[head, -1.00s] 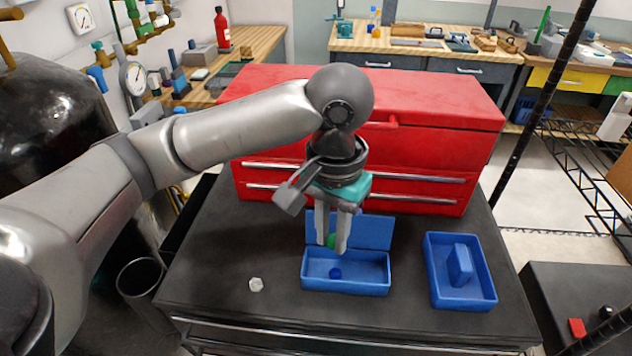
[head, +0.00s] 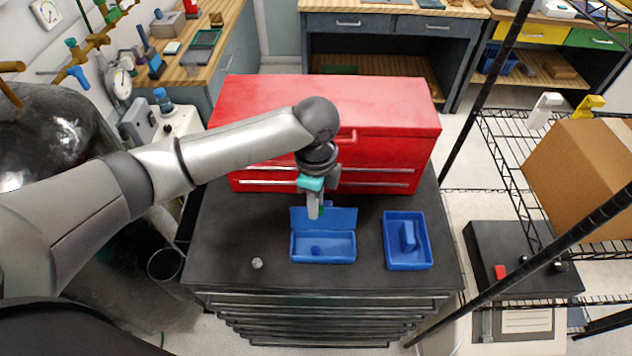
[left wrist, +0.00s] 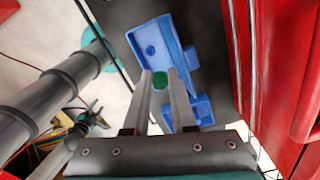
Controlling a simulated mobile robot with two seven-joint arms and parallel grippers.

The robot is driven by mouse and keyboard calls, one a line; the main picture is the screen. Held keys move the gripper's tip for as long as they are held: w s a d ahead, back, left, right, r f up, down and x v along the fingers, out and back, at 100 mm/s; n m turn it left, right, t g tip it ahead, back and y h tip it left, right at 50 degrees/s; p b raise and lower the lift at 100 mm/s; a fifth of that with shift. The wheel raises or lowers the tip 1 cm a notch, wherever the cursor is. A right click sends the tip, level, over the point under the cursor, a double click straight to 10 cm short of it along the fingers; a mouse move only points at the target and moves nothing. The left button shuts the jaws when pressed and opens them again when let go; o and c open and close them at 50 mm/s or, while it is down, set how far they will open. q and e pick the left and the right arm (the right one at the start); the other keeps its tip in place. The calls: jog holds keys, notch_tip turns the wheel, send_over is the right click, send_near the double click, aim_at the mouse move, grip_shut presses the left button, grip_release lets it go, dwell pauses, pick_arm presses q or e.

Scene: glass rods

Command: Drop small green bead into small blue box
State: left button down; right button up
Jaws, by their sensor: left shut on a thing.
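The small green bead (head: 321,210) is pinched between the fingertips of my left gripper (head: 316,214). It shows clearly between the two fingers in the left wrist view (left wrist: 160,80). The gripper (left wrist: 160,72) points down, above the rear part of a small blue box (head: 322,260) whose lid (head: 340,216) stands open at the back. In the left wrist view the box (left wrist: 157,22) lies beyond the fingertips. A dark blue bead (head: 316,250) lies inside it. My right gripper is not in view.
A second blue tray (head: 408,265) holding an upright blue block (head: 407,236) stands to the right of the box. A small whitish piece (head: 257,263) lies on the dark cabinet top (head: 225,235) at left. A red tool chest (head: 330,120) stands close behind.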

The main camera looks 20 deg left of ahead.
pick_arm(q)
jog(key=shift+r+m+p, duration=0.15)
jog(key=shift+m+p, duration=0.4)
jog(key=shift+m, duration=0.25)
jog(key=shift+f, duration=0.9)
notch_tip(320, 180, down, 4)
jog(key=b, duration=0.4)
jog(key=shift+f, duration=0.25)
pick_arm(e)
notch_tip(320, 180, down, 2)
pick_arm(q)
jog(key=c, duration=0.7)
grip_release()
jog(key=shift+o, duration=0.2)
jog(key=shift+r, duration=0.1)
